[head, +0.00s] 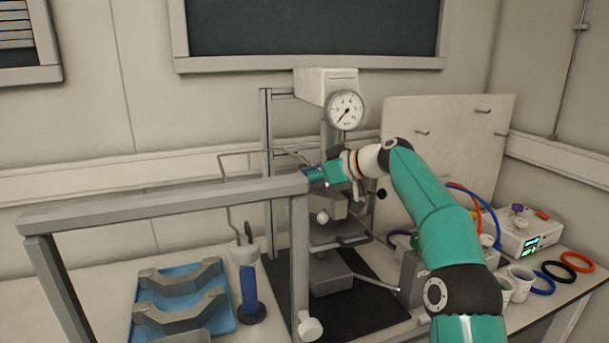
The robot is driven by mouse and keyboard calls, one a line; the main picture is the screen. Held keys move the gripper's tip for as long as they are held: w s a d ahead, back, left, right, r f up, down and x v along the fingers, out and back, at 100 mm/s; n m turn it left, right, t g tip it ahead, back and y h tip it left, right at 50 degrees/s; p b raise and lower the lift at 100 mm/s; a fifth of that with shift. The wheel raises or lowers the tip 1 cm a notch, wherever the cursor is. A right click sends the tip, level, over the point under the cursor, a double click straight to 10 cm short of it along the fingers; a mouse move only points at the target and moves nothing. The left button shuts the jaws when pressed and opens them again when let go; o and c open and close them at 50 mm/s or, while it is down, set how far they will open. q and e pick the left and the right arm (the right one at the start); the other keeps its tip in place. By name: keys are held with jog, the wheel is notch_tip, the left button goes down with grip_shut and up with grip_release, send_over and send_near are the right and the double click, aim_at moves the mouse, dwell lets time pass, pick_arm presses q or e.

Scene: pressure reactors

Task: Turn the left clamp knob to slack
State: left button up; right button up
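The press-like reactor stand (326,88) stands at the middle of the bench with a round gauge (345,110) on top. A pale knob (322,217) shows on the left of its middle part, and a dark knob (381,193) on the right. I cannot tell for sure which is the left clamp knob. My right gripper (314,175) reaches in from the right in front of the stand, above the pale knob and apart from it. Its fingers are small and partly hidden, so their opening is unclear. My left gripper is out of view.
A grey frame (170,203) with a pale knob (309,328) low on its post stands in front. Left are a blue tray (227,315) with grey clamp halves (180,279) and a blue-handled tool (250,290). Right are cups (520,280), rings (577,262) and a control box (529,235).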

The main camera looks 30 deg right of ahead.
jog(key=o, duration=0.9)
jog(key=v, duration=1.2)
jog(key=shift+f, duration=0.1)
